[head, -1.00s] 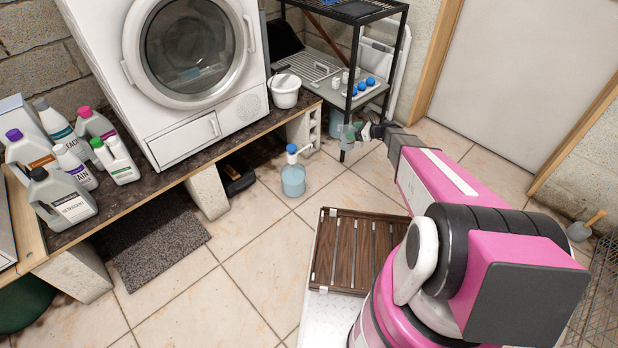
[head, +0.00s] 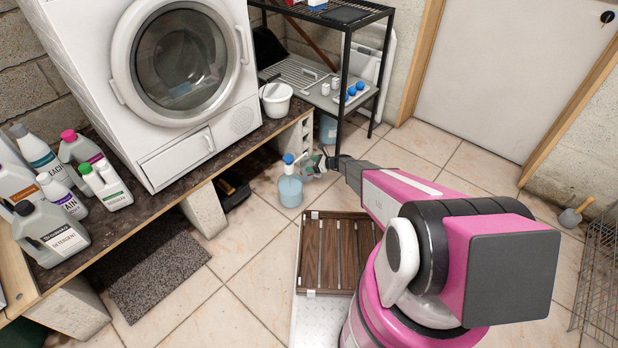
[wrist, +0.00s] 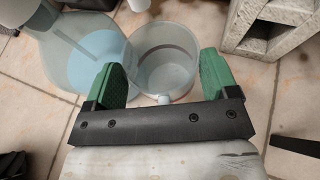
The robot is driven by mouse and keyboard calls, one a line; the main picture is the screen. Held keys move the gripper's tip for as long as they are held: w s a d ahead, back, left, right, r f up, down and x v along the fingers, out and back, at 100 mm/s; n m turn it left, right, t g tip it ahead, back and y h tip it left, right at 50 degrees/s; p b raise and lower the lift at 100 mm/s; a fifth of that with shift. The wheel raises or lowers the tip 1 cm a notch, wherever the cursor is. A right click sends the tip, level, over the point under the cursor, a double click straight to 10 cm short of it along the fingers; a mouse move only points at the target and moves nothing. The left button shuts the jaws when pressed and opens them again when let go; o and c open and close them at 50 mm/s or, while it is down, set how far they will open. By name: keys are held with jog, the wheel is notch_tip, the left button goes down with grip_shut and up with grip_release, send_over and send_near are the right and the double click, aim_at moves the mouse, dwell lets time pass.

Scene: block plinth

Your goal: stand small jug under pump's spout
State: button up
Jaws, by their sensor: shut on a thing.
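The pump bottle (head: 290,190), clear with pale blue liquid and a blue pump top, stands on the tiled floor; in the wrist view it is at the left (wrist: 85,60). The small jug (wrist: 166,52), clear and greyish, is between the green fingers of my gripper (wrist: 165,82), which is shut on it. The jug looks empty. In the head view my gripper (head: 318,163) is just right of the pump top, and the jug is small and partly hidden there. The jug appears close beside the bottle; I cannot tell whether they touch or whether the spout is above it.
A bench (head: 160,203) with a white washer, detergent bottles and a white bucket (head: 276,99) runs along the left. A black-framed rack (head: 342,85) stands behind my gripper.

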jog(key=shift+f, duration=3.5)
jog(key=shift+f, duration=0.15)
jog(key=shift+f, duration=0.1)
jog(key=o, duration=1.1)
